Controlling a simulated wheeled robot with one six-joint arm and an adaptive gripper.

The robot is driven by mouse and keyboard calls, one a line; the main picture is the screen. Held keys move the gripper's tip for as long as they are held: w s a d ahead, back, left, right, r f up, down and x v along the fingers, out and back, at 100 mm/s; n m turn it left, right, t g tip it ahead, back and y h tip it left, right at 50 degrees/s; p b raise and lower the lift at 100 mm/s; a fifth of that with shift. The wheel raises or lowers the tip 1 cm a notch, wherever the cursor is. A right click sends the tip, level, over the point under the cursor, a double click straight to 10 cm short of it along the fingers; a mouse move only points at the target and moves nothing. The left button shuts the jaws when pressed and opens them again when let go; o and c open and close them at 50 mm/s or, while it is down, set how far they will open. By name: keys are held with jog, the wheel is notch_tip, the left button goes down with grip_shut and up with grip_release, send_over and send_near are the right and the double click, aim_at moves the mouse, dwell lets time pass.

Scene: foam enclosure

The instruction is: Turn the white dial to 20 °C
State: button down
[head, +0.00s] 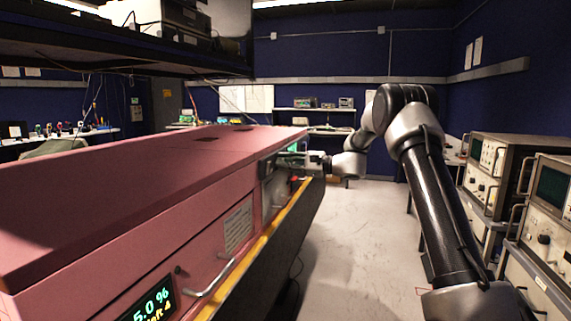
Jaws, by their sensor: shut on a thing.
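The pink foam enclosure (130,196) fills the left side of the head view, its front face running away from me. My gripper (303,160) is at the far end of that face, small and seen side-on, reaching in from the right. It is shut at the panel there, where the white dial would be; the dial itself is hidden by the gripper and the steep angle. A small green-lit display (294,147) glows just above the gripper. Its reading is too small to make out, so the dial's setting cannot be told.
A metal handle (211,278), a printed label (238,226) and a yellow edge strip (262,243) lie along the face. Bench instruments (492,170) line the right. The floor (355,235) between is clear.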

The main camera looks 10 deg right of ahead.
jog(key=shift+n, duration=7.9)
jog(key=c, duration=1.2)
grip_release()
jog(key=v, duration=1.2)
